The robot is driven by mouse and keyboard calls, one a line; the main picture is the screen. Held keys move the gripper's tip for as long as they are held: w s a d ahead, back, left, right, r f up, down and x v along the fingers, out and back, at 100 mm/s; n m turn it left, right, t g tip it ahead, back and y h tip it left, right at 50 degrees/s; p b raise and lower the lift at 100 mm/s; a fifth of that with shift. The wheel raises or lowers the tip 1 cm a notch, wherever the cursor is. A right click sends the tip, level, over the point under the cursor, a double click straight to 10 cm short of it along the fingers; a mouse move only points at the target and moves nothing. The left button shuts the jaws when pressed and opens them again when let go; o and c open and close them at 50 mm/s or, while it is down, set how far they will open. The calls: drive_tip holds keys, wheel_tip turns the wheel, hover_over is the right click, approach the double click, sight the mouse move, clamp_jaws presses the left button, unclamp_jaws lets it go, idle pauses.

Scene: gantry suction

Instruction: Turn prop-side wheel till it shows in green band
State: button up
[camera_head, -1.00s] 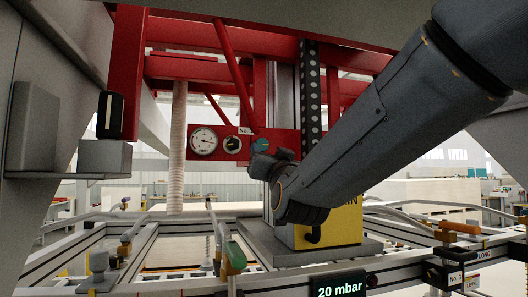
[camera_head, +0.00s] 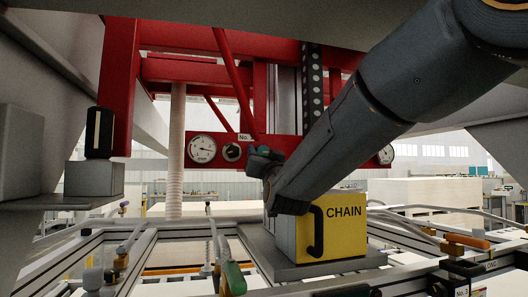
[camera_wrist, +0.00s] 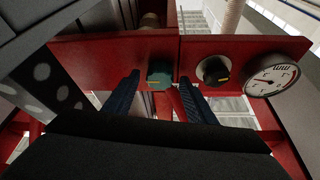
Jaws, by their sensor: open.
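A teal knob (camera_wrist: 159,75) sits on a red panel (camera_wrist: 90,60) in the wrist view, with a yellow mark on its face. My gripper (camera_wrist: 159,80) is open, with one dark finger on each side of that knob; I cannot tell whether the fingers touch it. To its right are a black knob (camera_wrist: 214,70) with a yellow pointer and a white round gauge (camera_wrist: 271,80). In the head view my gripper (camera_head: 262,157) is at the panel, largely hiding the teal knob. No label marks the prop-side wheel, and I see no clear green band.
In the head view a yellow CHAIN box (camera_head: 345,235) with a black handle stands below my forearm. A second gauge (camera_head: 386,154) shows right of the arm. A grey block with a black lever (camera_head: 100,130) is at left. Rails and clamps fill the foreground.

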drive_tip(key=shift+c, duration=0.2)
drive_tip(key=c, duration=1)
drive_tip(key=shift+m+b, duration=0.35)
drive_tip(key=shift+m, duration=0.05)
drive_tip(key=shift+a+f+m+h+b, duration=0.1)
drive_tip(key=shift+m+h+b, duration=0.4)
drive_tip(key=shift+m+h, duration=0.15)
drive_tip(key=m+h, duration=0.1)
drive_tip(key=m, duration=0.1)
drive_tip(key=m+b, duration=0.1)
drive_tip(key=m, duration=0.2)
drive_tip(key=shift+a+h+b, duration=0.1)
drive_tip(key=shift+h+b, duration=0.2)
drive_tip(key=shift+h, duration=0.05)
drive_tip(key=m, duration=0.1)
drive_tip(key=m+g+h, duration=0.1)
drive_tip(key=m, duration=0.1)
drive_tip(key=m+h, duration=0.1)
drive_tip(key=shift+r, duration=0.3)
drive_tip(key=shift+a+m+g+h+p, duration=0.1)
drive_tip(key=shift+m+g+h+p, duration=0.25)
drive_tip(key=shift+m, duration=0.65)
drive_tip(key=shift+m+g+h+p, duration=0.15)
drive_tip(key=shift+m+g+p, duration=0.3)
drive_tip(key=shift+m, duration=0.5)
